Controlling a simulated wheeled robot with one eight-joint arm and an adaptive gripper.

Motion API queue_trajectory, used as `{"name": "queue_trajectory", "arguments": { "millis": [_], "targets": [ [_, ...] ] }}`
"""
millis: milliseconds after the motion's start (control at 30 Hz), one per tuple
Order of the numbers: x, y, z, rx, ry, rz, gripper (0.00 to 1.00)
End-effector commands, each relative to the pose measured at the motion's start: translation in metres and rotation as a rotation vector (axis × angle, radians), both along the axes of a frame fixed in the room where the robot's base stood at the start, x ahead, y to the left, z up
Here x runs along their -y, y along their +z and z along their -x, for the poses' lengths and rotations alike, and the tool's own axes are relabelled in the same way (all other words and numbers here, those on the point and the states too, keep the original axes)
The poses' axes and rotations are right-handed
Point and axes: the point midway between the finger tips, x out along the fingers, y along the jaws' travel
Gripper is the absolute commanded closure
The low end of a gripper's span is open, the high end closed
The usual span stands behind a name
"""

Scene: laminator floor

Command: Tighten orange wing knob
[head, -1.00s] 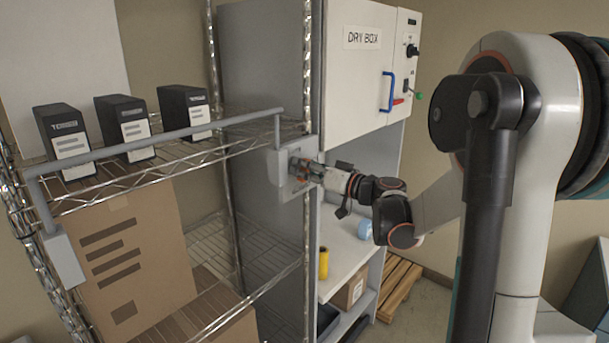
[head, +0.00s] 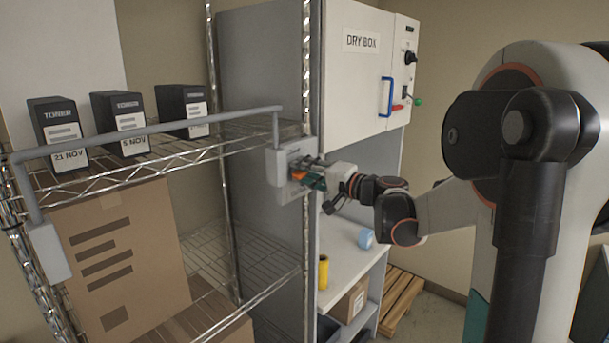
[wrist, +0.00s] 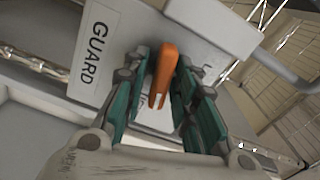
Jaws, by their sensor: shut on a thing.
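The orange wing knob (wrist: 164,72) stands out from a grey plate (wrist: 120,50) labelled GUARD in the wrist view. In the head view the orange knob (head: 299,175) is small and partly covered by my fingers. My gripper (wrist: 161,62) has its teal-lined fingers on both sides of the knob and is shut on it. In the head view my gripper (head: 308,177) reaches in from the right to the grey bracket (head: 277,166) on the shelf post. The knob's base and any gap beneath it cannot be made out.
A grey guard rail (head: 150,131) runs along the wire shelf's front, before several black toner boxes (head: 122,124). A cardboard box (head: 120,260) sits below. The white dry box (head: 353,85) stands behind my wrist. A yellow roll (head: 323,272) stands on the lower shelf.

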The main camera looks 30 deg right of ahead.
Motion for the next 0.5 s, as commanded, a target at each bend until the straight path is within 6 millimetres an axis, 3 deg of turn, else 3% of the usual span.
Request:
{"name": "queue_trajectory", "arguments": {
  "millis": [500],
  "targets": [
    [0.0005, -0.0021, 0.0002, -0.083, -0.001, -0.227, 0.98]
  ]
}}
